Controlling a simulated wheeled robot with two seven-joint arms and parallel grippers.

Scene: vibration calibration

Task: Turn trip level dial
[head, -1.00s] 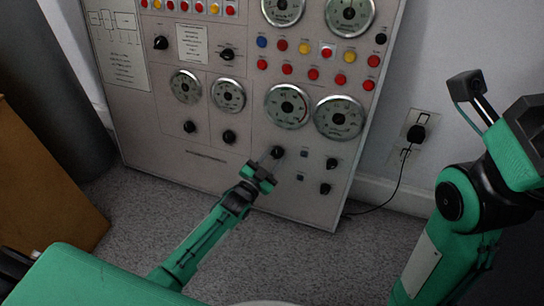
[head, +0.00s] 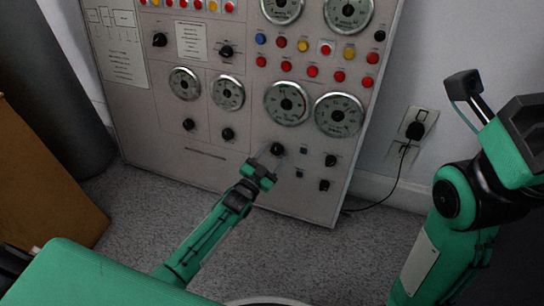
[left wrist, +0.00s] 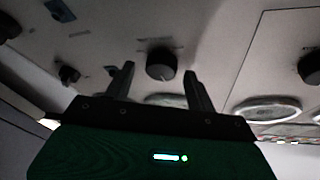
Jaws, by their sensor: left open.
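A black round dial (head: 277,149) sits low on the grey control panel, below the two right-hand gauges. Its label is too small to read. My left gripper (head: 268,158) is at this dial, coming from below. In the left wrist view the same dial (left wrist: 161,64) shows between the two spread fingers of the left gripper (left wrist: 158,80), with a gap on either side. The fingers are open and hold nothing. My right arm stands at the right edge, apart from the panel, and its finger state is unclear.
The control panel (head: 215,165) carries several gauges, red buttons and other black knobs. Two knobs (head: 327,172) are close to the right of the dial. A wall outlet (head: 413,125) with a plugged cord is farther right. A brown cabinet (head: 45,175) stands at left.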

